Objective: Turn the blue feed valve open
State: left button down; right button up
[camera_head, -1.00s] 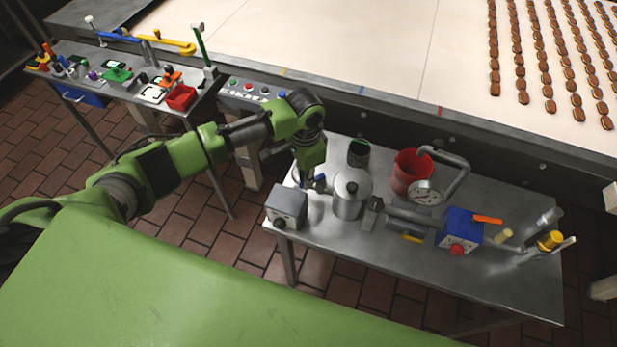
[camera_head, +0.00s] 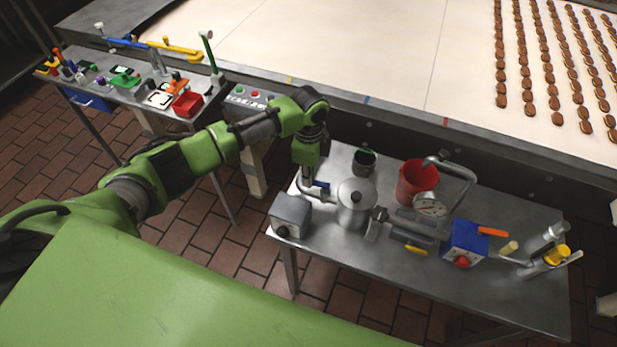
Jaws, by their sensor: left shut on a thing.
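My left gripper (camera_head: 307,180) points down at the left end of the right-hand metal table, with its wrist above it. It is shut on the small blue feed valve handle (camera_head: 320,185), a short blue bar that shows just right of the fingers. The fingers and wrist hide part of the handle and most of the valve body. The valve is beside a lidded steel pot (camera_head: 356,207) and behind a grey box with a black knob (camera_head: 291,217). My right gripper is not in view.
The metal table (camera_head: 345,259) also holds a dark cup (camera_head: 363,163), a red bucket (camera_head: 416,183), a gauge (camera_head: 431,204) on a bent pipe, and a blue box (camera_head: 463,243) with an orange lever. A conveyor belt (camera_head: 330,45) runs behind.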

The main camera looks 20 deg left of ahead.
pick_arm(q)
jog(key=shift+w, duration=0.1)
dwell(0.4)
jog(key=c, duration=2)
grip_release()
jog(key=shift+c, duration=0.2)
jog(key=shift+r, duration=0.15)
notch_tip(320, 180, up, 12)
